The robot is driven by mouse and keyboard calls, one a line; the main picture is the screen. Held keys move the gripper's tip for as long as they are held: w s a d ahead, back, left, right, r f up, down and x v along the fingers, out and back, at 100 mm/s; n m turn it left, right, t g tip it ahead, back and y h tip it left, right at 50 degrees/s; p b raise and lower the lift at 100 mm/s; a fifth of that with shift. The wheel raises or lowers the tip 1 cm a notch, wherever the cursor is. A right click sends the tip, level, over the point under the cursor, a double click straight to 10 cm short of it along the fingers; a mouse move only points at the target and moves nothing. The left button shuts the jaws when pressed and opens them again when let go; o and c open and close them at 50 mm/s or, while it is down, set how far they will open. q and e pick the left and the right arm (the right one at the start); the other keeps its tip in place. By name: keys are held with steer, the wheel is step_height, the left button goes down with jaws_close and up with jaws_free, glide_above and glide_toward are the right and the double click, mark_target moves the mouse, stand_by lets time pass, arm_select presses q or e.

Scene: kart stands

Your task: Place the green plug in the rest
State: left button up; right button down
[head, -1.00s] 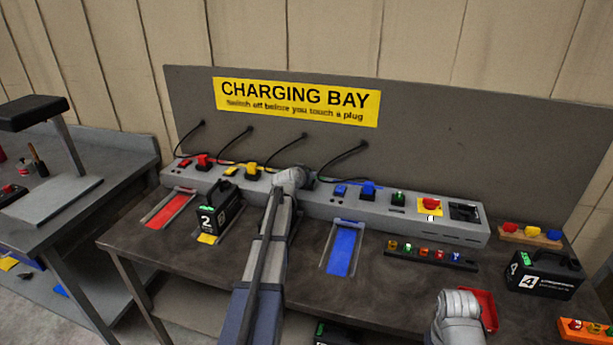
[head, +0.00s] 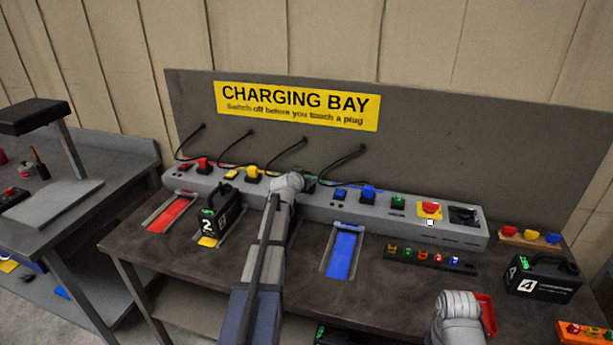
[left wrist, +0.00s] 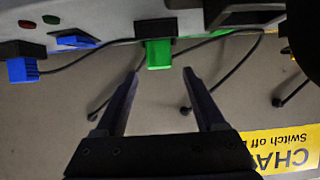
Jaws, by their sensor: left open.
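The green plug (left wrist: 158,54) shows in the left wrist view, in a black socket (left wrist: 156,28) on the grey charging strip (left wrist: 110,25). My left gripper (left wrist: 160,74) is open, its two fingers apart, with the plug centred just beyond the fingertips and nothing between them. In the head view my left arm reaches over the bench to the strip, and its wrist hides the plug and jaws. I cannot pick out the rest with certainty; a dark framed recess (left wrist: 245,14) shows beside the socket. The right forearm shows at the lower right, its gripper hidden.
A blue plug (head: 368,191), a yellow plug (head: 252,173) and a red plug (head: 204,164) sit along the strip. Black cables hang from the back panel (head: 480,140), some near the left fingers. A black battery pack (head: 215,215) stands left of the arm, another (head: 540,278) at right.

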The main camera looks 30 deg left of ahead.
arm_select(q)
steer(key=p+v, duration=0.3)
steer(key=v, duration=0.6)
steer(key=shift+s, duration=0.15)
